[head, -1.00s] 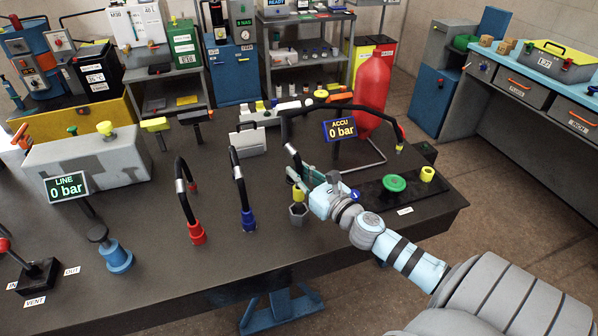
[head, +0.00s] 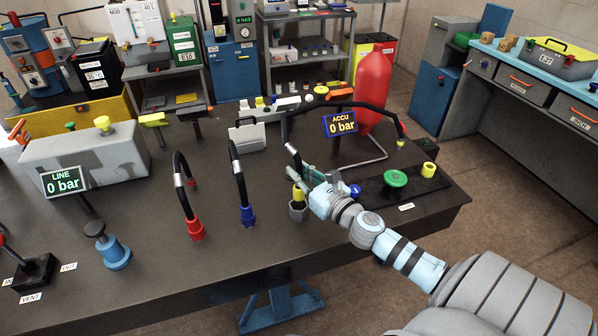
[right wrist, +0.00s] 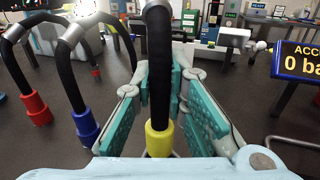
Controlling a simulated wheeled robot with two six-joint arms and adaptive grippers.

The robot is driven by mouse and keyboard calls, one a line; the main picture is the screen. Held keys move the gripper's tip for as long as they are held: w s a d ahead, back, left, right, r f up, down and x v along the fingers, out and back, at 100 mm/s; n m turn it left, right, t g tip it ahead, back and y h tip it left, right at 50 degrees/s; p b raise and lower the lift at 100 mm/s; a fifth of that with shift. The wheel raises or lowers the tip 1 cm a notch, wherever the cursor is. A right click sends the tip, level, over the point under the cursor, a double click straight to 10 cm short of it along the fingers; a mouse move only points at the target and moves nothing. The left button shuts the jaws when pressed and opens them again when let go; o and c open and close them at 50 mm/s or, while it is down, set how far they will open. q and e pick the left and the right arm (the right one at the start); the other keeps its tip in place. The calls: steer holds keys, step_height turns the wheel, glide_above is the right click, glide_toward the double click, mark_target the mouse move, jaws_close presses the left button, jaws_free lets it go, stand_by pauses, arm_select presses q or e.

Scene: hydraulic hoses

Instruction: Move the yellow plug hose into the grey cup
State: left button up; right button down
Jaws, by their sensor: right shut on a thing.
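The yellow plug (head: 298,194) is at the lower end of a black hose, and it hangs upright in the head view. It lies directly over the mouth of the grey cup (head: 298,212); I cannot tell how far it is inside. My right gripper (head: 309,176) is shut on the hose just above the plug. In the right wrist view the black hose (right wrist: 160,70) runs down between the teal finger pads to the yellow plug (right wrist: 158,140). The cup is hidden there. My left gripper is out of view.
A red-plug hose (head: 195,228) and a blue-plug hose (head: 247,213) stand to the left on the dark table (head: 165,265). The ACCU display (head: 340,124) is behind my gripper. A green knob (head: 396,178) and a yellow fitting (head: 429,170) are to the right.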

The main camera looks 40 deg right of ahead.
steer(key=shift+f+b, duration=1.75)
steer(key=shift+f, duration=0.2)
steer(key=c, duration=1.5)
jaws_free()
steer(key=shift+r, duration=0.1)
steer(key=shift+s, duration=0.1)
steer(key=shift+s, duration=0.35)
steer(key=s, duration=1.1)
steer(key=shift+s, duration=0.1)
